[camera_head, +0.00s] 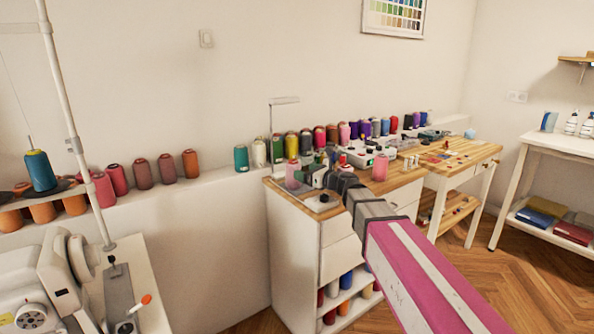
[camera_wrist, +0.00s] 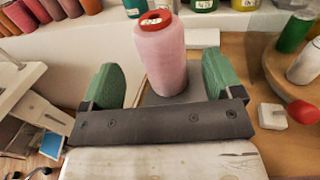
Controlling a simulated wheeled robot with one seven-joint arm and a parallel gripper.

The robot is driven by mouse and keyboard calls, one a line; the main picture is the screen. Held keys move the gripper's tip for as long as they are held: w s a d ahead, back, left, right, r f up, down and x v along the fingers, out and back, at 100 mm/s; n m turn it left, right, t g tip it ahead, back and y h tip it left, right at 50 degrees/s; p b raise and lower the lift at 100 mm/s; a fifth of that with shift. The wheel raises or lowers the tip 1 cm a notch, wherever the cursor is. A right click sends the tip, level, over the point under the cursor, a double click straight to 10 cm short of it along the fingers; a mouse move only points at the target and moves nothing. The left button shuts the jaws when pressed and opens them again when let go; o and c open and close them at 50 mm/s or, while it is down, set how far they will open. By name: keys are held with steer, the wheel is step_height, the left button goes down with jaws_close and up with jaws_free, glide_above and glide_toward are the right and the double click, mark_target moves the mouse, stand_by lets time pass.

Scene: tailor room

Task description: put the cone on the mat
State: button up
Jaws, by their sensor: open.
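A pink thread cone (camera_wrist: 163,62) with a red top stands upright in the wrist view, between and a little beyond the two green fingers of my gripper (camera_wrist: 160,76). The fingers are apart, and there is a gap on each side of the cone. In the head view the pink cone (camera_head: 292,174) is at the left end of the wooden cabinet top, with my gripper (camera_head: 312,178) close to its right. A grey flat patch shows at the cone's foot in the wrist view; I cannot tell whether it is the mat. No mat is clearly recognisable.
Several coloured thread cones line the wall ledge (camera_head: 222,172) behind. A white device (camera_head: 360,157) and small items crowd the cabinet top (camera_head: 388,183). A red-capped item (camera_wrist: 302,112) lies right of my gripper. A sewing machine (camera_head: 45,280) is at lower left.

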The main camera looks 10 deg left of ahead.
steer(key=v, duration=0.5)
steer(key=shift+s+d, duration=0.1)
steer(key=shift+d, duration=0.05)
stand_by(0.9)
